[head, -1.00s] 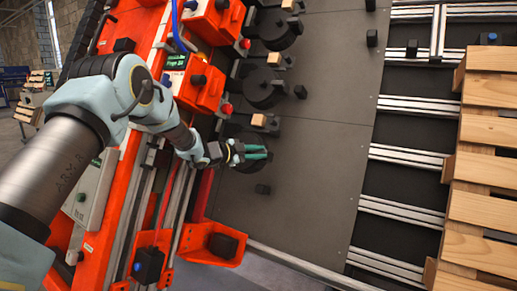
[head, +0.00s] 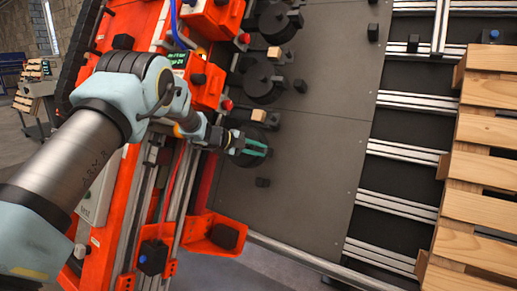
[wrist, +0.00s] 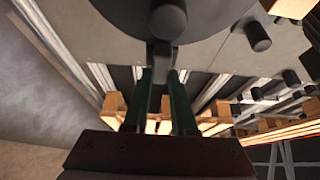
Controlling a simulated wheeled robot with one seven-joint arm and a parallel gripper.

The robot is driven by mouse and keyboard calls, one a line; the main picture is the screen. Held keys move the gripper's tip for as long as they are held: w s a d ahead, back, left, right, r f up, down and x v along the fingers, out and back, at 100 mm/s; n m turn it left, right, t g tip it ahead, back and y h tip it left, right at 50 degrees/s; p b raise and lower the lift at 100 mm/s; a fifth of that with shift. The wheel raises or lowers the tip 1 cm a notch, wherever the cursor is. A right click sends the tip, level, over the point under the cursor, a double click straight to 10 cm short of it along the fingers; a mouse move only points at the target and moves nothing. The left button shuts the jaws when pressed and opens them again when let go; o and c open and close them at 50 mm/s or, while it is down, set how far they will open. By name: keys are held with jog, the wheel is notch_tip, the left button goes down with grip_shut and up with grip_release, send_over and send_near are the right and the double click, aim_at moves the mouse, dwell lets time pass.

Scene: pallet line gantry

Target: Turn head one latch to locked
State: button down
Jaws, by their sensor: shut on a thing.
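My gripper (head: 266,149) is at the lowest of several round dark heads (head: 246,161) on the dark grey panel. Its two green fingers point right in the head view. In the wrist view, my gripper (wrist: 164,75) is shut on a narrow grey latch lever (wrist: 162,52) that sticks out below the round disc (wrist: 205,15). The fingers and arm cover much of this head in the head view. I cannot read a label or a locked mark, so the latch's exact setting is unclear.
Other round heads (head: 262,84) stand above along the panel. An orange bracket (head: 203,240) is lower left. A wooden pallet (head: 475,165) stands right. The grey panel (head: 310,165) between is mostly bare.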

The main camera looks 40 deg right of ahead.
dwell(0.4)
jog(key=c, duration=0.7)
grip_release()
jog(key=v, duration=1)
jog(key=shift+w+a+r, duration=0.1)
jog(key=shift+a, duration=0.25)
